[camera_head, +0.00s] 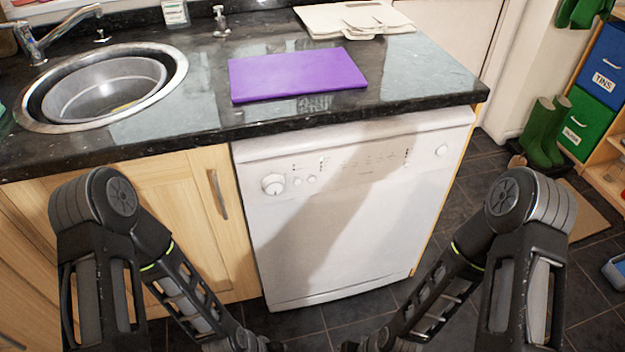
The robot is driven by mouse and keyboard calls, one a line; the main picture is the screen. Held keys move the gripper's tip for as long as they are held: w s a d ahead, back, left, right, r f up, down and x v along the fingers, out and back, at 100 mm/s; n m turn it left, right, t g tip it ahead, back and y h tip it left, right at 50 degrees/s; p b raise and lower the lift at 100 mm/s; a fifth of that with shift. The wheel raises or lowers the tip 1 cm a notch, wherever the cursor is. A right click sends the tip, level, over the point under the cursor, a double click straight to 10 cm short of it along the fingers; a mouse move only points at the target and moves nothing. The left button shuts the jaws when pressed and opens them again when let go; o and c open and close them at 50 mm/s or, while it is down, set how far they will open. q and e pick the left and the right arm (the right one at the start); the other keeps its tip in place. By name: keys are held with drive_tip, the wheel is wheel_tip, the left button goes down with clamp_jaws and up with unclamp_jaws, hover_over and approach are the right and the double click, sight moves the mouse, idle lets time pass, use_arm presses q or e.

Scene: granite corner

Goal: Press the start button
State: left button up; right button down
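A white dishwasher (345,235) stands under the counter with its door shut. Its control panel runs along the top front. A round dial (273,183) is at the panel's left, with small round buttons (305,181) beside it. A single round button (441,150) is at the panel's far right. The labels are too small to read, so I cannot tell which is the start button. My two arms reach down in front, left and right of the dishwasher. Both grippers are cut off below the bottom edge, and neither arm touches the panel.
The dark granite counter (205,110) overhangs the panel. It holds a purple board (297,74), pale boards (355,18) and a round sink (175,80). A wooden cupboard door with a metal handle (217,194) is left of the dishwasher. Green boots (545,135) stand at right.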

use_arm(q)
clamp_jaws()
idle(1.0)
